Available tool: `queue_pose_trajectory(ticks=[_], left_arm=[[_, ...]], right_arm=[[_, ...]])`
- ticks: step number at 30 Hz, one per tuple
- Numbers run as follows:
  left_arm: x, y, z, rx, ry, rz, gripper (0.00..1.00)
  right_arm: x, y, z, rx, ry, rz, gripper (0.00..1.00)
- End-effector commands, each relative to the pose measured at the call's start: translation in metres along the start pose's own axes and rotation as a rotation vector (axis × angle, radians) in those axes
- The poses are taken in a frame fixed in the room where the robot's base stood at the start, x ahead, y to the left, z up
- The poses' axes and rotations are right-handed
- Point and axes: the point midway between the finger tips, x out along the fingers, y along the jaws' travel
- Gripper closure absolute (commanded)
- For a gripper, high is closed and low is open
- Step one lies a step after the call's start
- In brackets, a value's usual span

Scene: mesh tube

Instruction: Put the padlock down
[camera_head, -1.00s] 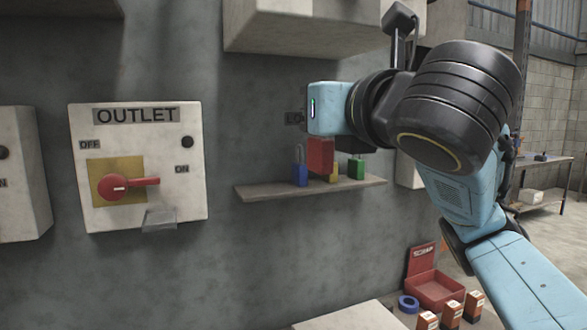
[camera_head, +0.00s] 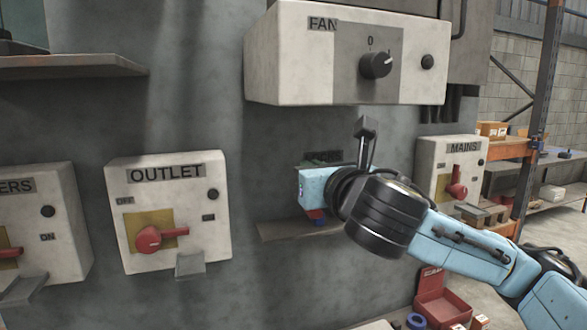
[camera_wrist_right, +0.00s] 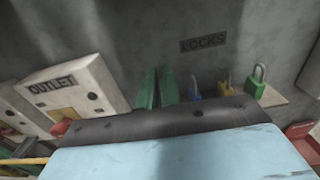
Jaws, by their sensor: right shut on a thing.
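My right gripper (camera_head: 311,187) is in front of the wall above a small shelf, its jaws mostly hidden by its own light-blue body. In the right wrist view two green upright strips, seemingly its fingers (camera_wrist_right: 156,88), stand close together. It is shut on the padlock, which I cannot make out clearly. A small red patch (camera_head: 315,214) shows just under the gripper. On the shelf, the wrist view shows a blue padlock (camera_wrist_right: 195,92), a yellow padlock (camera_wrist_right: 226,88) and a green padlock (camera_wrist_right: 257,86). My left gripper is not in view.
The narrow shelf (camera_head: 283,232) lies below a LOCKS label (camera_wrist_right: 203,42). The OUTLET box (camera_head: 205,240) is to its left, the FAN box (camera_head: 290,60) above and the MAINS box (camera_head: 437,152) to the right. A red open box (camera_head: 440,305) is lower right.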

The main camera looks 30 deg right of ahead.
Motion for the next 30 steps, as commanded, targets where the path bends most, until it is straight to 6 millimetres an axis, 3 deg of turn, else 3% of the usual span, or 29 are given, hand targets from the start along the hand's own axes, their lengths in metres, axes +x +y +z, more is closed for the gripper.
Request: queue_pose_trajectory(ticks=[1,8,20,22,30], left_arm=[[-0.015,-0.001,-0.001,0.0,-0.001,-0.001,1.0],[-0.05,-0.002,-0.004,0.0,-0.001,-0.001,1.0],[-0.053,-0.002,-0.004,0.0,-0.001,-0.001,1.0],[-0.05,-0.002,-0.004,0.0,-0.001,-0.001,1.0],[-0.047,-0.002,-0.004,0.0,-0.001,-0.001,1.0]], right_arm=[[0.004,0.0,0.005,-0.002,0.006,-0.002,1.0],[0.019,0.0,0.004,-0.007,0.006,0.001,1.0],[0.107,0.0,-0.001,-0.003,0.0,0.001,1.0],[0.104,0.0,-0.019,-0.006,0.004,0.002,1.0],[0.103,0.0,-0.043,-0.006,0.003,0.002,1.0]])
